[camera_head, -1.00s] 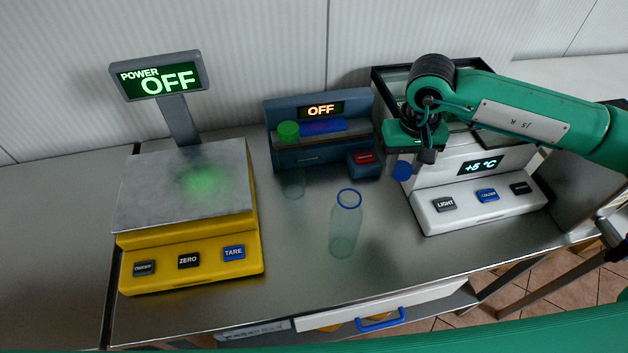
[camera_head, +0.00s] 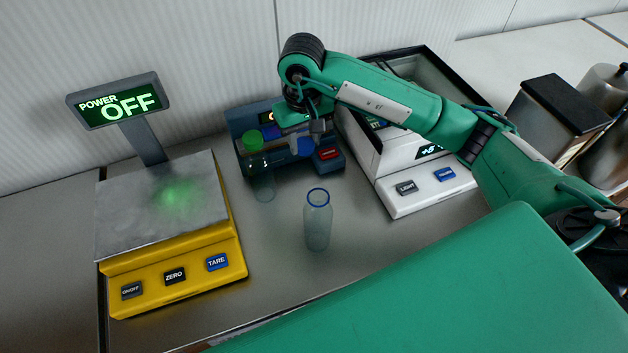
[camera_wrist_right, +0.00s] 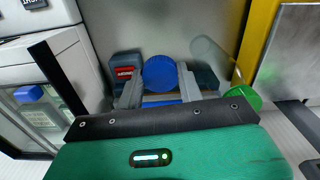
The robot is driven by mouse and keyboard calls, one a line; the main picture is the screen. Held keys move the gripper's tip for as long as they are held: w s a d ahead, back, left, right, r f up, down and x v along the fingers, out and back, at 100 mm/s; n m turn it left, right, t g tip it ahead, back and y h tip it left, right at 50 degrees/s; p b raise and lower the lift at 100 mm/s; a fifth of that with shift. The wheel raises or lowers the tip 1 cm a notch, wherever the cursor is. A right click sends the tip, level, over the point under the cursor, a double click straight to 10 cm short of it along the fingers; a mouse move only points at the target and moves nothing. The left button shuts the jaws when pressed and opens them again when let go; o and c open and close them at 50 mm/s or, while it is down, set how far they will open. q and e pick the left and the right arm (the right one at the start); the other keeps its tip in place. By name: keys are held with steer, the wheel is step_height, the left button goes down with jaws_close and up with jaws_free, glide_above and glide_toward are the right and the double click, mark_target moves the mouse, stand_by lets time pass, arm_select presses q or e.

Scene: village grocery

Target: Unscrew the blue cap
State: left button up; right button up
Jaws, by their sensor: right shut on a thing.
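The blue cap (camera_head: 304,147) is between the fingers of my right gripper (camera_head: 306,141), held up in front of the dark blue device. In the right wrist view the round blue cap (camera_wrist_right: 160,72) sits between the two grey fingers (camera_wrist_right: 160,88), which are shut on it. The clear bottle (camera_head: 318,225) with a blue ring at its neck stands upright and uncapped on the counter, in front of and apart from the gripper. My left gripper is not in view.
A clear bottle (camera_head: 262,183) with a green cap (camera_head: 253,141) stands behind the uncapped one. The yellow scale (camera_head: 180,275) is at left, the dark blue device (camera_head: 240,122) behind, the white cooler (camera_head: 400,200) at right. Bare counter (camera_head: 280,265) surrounds the uncapped bottle.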

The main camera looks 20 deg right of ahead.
mark_target(307, 195)
step_height(307, 195, down, 18)
steer(key=p, duration=0.5)
steer(key=shift+r, duration=0.15)
steer(key=shift+f, duration=0.2)
steer(key=shift+f, duration=0.1)
steer(key=shift+f, duration=0.1)
steer(key=o, duration=1.1)
